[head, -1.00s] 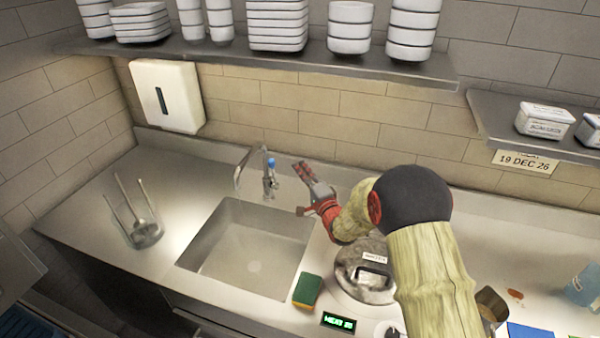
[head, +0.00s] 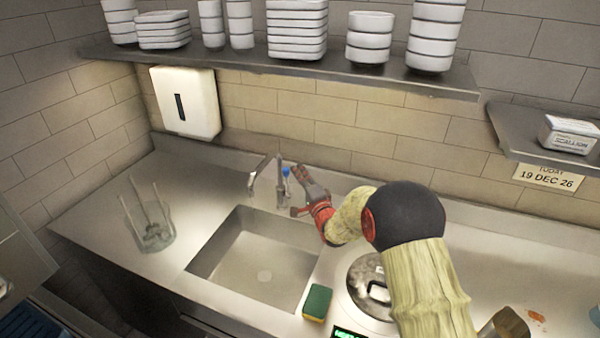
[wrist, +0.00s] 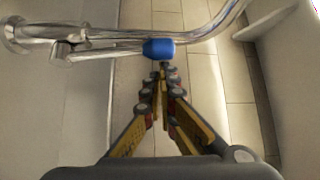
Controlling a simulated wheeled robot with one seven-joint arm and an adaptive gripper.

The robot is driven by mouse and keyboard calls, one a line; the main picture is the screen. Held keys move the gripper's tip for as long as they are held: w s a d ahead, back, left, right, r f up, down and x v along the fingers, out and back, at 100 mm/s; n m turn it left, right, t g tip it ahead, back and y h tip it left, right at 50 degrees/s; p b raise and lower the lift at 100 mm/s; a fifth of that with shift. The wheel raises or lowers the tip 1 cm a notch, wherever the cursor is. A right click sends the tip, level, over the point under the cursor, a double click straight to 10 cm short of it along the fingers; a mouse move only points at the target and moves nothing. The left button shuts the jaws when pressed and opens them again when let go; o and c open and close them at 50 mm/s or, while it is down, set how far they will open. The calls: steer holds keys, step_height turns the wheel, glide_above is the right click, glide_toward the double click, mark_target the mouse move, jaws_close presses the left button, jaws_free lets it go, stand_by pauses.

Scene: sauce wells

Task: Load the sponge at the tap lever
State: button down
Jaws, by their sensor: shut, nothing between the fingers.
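The sponge (head: 317,302), green on top with a yellow side, lies on the counter at the front right corner of the sink. The tap (head: 280,182) stands behind the sink and has a blue-tipped lever (head: 286,171). My gripper (head: 299,172) is shut and empty, just right of the lever in the head view. In the wrist view the fingertips (wrist: 162,66) point at the blue lever tip (wrist: 159,48), very close to it. I cannot tell whether they touch it. The sponge is out of the wrist view.
The empty sink (head: 250,262) is in front of the tap. A clear container with sticks (head: 152,232) stands to its left. A round metal lid (head: 368,285) is right of the sponge, partly behind my arm. A shelf of stacked dishes (head: 290,66) hangs above.

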steer(key=shift+s+a+f+t+b, duration=0.1)
steer(key=shift+s+a+t+b, duration=0.3)
steer(key=shift+b, duration=0.6)
steer(key=shift+s, duration=0.2)
